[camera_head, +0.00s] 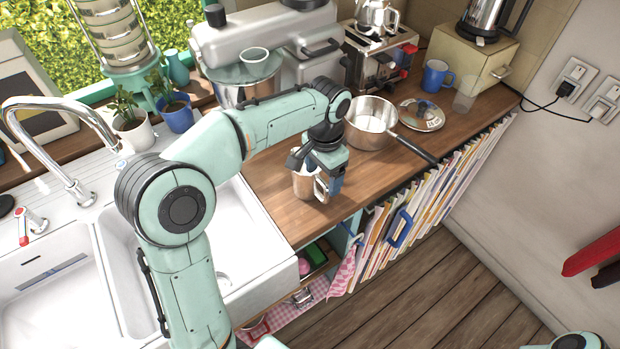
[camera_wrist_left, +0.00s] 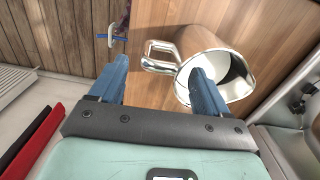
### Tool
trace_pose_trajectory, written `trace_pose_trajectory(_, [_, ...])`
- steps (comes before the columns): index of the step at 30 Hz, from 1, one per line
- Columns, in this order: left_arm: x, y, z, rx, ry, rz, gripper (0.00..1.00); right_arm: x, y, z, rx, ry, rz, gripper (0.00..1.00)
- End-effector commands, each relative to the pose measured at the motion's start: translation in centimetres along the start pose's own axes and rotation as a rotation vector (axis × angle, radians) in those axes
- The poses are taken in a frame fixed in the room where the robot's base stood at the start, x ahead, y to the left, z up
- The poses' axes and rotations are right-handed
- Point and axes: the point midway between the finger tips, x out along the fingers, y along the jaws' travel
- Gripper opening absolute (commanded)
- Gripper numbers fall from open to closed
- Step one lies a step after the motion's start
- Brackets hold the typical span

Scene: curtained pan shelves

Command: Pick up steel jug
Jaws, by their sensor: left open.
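The steel jug (camera_head: 302,185) stands on the wooden worktop just right of the sink. My left gripper (camera_head: 325,182) hangs over it from above and hides part of it. The handle appears between the fingertips, and the right finger overlaps the jug's mouth. I cannot tell whether a finger touches the jug. My right gripper is not in view.
A saucepan (camera_head: 371,122) with a long dark handle stands behind, right of the gripper. A glass lid (camera_head: 421,115) and a blue mug (camera_head: 437,76) are farther back. The white sink (camera_head: 250,225) is on the left. The worktop's front edge is close to the jug.

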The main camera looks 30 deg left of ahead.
Motion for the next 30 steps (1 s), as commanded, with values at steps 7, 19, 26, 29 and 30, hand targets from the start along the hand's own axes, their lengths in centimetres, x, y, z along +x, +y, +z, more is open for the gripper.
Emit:
trace_pose_trajectory(7, [3.7,0.3,0.1,-0.001,-0.003,0.001,0.77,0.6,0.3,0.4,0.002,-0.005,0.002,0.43])
trace_pose_trajectory(19, [4.0,0.3,0.0,0.000,-0.001,0.000,0.44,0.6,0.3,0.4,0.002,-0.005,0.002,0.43])
trace_pose_trajectory(26, [3.9,0.3,0.0,0.000,0.002,-0.001,0.00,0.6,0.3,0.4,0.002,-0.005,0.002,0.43])
trace_pose_trajectory(29, [3.9,0.3,0.0,0.000,0.002,-0.001,0.00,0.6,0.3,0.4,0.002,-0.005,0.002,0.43])
trace_pose_trajectory(30, [3.9,0.3,0.0,0.000,0.002,-0.001,0.00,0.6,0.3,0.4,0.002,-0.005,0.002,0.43])
